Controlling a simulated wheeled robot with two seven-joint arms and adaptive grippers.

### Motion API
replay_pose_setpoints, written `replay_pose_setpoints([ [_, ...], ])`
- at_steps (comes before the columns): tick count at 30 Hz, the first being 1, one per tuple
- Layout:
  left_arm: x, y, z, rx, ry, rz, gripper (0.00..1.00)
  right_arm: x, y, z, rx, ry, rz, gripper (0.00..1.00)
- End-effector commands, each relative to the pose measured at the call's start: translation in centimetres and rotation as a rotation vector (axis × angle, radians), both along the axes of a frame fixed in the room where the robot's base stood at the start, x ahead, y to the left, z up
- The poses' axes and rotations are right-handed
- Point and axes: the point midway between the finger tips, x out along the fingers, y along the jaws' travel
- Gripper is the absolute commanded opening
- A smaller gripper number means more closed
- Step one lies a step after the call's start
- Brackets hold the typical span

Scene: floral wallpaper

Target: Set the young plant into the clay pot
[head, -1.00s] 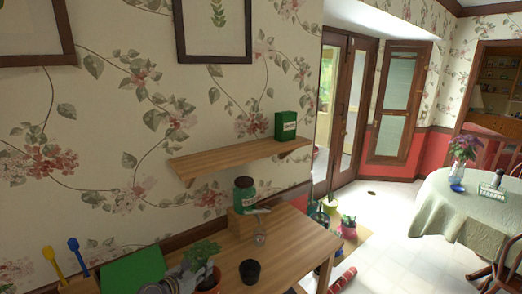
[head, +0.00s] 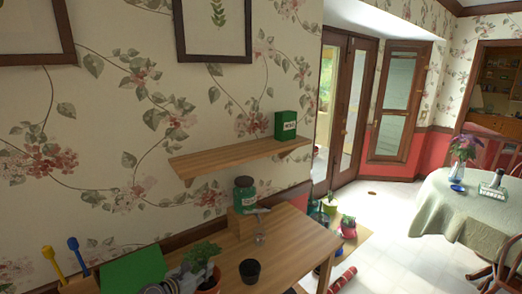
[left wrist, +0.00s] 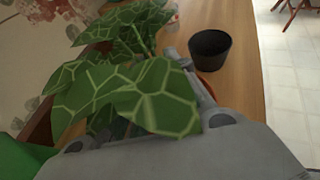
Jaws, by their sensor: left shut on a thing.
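The young plant (head: 203,250) has broad green leaves with pale veins. It stands at or just over the clay pot (head: 213,287), an orange-brown pot at the bottom edge of the head view. My left gripper (head: 193,275) is at the plant's base, shut on it, beside the pot. In the left wrist view the leaves (left wrist: 135,100) fill the middle and hide the fingertips and the plant's base. Only a sliver of the orange rim (left wrist: 208,88) shows there, so I cannot tell how deep the plant sits. My right gripper is not in view.
An empty dark pot (head: 250,271) stands right of the clay pot. A wooden block with a green jar (head: 244,190) and a small clear glass are farther back. A green sheet (head: 133,268) is at left. The bench's right part is clear. A shelf (head: 240,158) hangs above.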

Motion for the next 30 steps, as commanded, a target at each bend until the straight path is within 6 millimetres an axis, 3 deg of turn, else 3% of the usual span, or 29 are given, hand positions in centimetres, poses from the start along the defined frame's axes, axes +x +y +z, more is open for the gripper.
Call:
replay_pose_setpoints([
  [28, 0.0, -0.02, -0.63, 0.0, -0.001, 0.0, 0.0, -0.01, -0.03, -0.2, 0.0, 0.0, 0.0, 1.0],
  [29, 0.0, -0.02, -0.62, 0.0, -0.001, 0.0, 0.22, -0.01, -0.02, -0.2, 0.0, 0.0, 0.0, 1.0],
  [30, 0.0, -0.02, -0.62, 0.0, -0.001, 0.0, 0.27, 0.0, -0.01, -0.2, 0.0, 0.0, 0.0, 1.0],
])
